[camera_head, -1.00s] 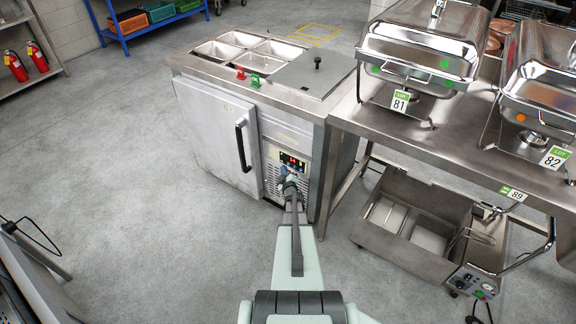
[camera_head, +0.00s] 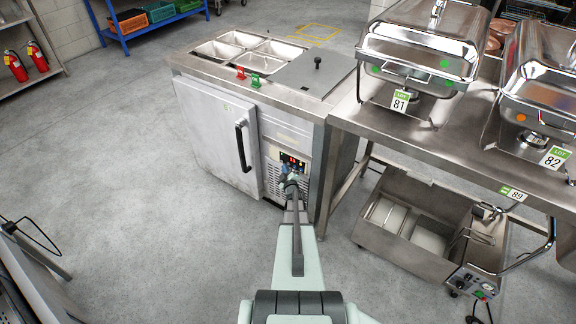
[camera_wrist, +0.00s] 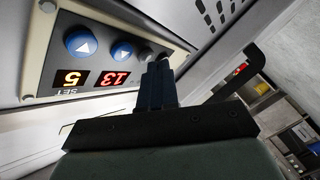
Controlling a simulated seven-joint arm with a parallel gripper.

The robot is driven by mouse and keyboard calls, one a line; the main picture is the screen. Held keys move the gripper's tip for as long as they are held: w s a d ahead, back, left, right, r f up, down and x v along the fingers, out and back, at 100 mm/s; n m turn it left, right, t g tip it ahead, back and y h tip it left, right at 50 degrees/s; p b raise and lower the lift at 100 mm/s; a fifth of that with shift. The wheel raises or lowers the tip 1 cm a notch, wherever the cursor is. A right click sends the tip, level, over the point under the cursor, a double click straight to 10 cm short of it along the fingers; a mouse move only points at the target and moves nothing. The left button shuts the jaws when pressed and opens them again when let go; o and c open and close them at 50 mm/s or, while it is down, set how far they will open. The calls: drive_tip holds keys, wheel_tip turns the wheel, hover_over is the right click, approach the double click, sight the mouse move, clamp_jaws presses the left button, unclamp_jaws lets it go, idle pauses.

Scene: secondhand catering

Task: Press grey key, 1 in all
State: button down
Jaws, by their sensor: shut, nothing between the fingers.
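The control panel (camera_head: 298,158) is on the front of the steel counter unit, right of its door. In the wrist view the panel (camera_wrist: 35,50) appears upside down, with two round blue arrow keys (camera_wrist: 82,44) (camera_wrist: 122,51) and lit red and yellow displays (camera_wrist: 104,77). A dark grey round key (camera_wrist: 145,53) lies beyond the second blue key, partly hidden by my fingers. My gripper (camera_wrist: 160,66) is shut and empty, its tips close to the grey key. I cannot tell whether they touch it. In the head view my gripper (camera_head: 291,178) is in front of the panel, covering its lower part.
The unit's door has a black upright handle (camera_head: 243,148) left of the panel. A steel table (camera_head: 450,150) with chafing dishes stands to the right, with a fryer (camera_head: 400,245) beneath it. The floor (camera_head: 130,200) to the left is clear.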

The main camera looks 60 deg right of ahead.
drive_tip(key=shift+d, duration=0.25)
drive_tip(key=shift+a, duration=0.2)
idle(0.5)
drive_tip(key=shift+a, duration=0.6)
drive_tip(key=shift+a, duration=2.5)
